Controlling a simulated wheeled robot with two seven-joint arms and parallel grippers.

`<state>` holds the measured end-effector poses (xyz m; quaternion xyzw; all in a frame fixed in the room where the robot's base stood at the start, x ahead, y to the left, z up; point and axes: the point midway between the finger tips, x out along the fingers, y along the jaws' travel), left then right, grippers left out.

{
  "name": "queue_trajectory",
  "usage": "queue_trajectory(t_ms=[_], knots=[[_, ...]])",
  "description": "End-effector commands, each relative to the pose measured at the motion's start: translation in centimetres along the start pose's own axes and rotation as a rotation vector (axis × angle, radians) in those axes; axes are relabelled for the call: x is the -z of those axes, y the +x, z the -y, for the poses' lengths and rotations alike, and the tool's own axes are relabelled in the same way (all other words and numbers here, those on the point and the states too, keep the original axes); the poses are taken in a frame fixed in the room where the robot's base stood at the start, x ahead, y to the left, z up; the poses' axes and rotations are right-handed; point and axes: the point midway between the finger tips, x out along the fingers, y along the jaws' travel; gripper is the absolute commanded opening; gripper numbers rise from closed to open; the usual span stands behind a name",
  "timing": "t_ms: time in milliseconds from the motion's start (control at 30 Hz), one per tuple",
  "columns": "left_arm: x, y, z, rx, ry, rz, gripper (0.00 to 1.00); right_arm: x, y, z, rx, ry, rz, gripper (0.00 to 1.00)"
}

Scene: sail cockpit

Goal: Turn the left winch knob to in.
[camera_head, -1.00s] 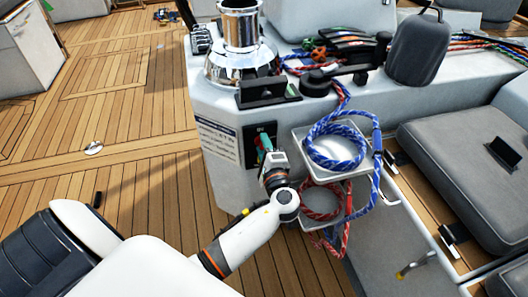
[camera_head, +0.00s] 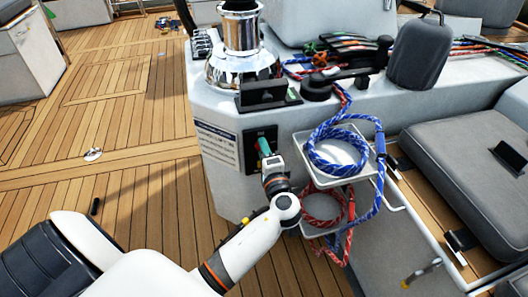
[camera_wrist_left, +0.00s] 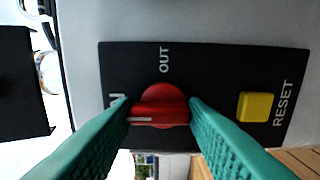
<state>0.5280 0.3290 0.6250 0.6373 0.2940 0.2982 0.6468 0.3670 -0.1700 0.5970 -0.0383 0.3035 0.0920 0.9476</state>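The red winch knob (camera_wrist_left: 160,107) sits on a black panel (camera_wrist_left: 220,65) in the left wrist view. Its white pointer line lies to the left, toward a label of which only an "N" shows. "OUT" is printed above the knob. The green fingers of my left gripper (camera_wrist_left: 160,104) stand close on either side of the knob and appear to touch it. In the head view my left gripper (camera_head: 266,150) is at the panel (camera_head: 262,135) on the white cockpit side; it hides the knob there. My right gripper is not in view.
A yellow RESET button (camera_wrist_left: 255,107) is right of the knob in the wrist view. A chrome winch (camera_head: 241,50) stands above the panel. A tray with coiled blue rope (camera_head: 335,155) and red rope (camera_head: 322,208) below it are close on the right.

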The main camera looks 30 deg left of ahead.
Motion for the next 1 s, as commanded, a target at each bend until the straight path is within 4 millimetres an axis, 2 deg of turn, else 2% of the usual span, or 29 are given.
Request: queue_trajectory(t_ms=[33,133,467,567,1000], knots=[[0.0,-0.1,0.0,0.001,-0.002,0.001,0.45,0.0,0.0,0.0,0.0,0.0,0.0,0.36],[0.0,-0.1,0.0,0.001,-0.002,0.001,0.6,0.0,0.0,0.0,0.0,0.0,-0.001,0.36],[0.0,-0.4,0.0,0.001,0.0,0.001,0.6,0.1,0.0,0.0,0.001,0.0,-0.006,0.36],[-0.1,-1.5,0.0,0.004,-0.001,0.002,0.6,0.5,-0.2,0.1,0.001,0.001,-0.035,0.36],[0.0,-10.2,0.0,0.004,-0.001,0.001,0.6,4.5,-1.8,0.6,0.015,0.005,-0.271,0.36]])
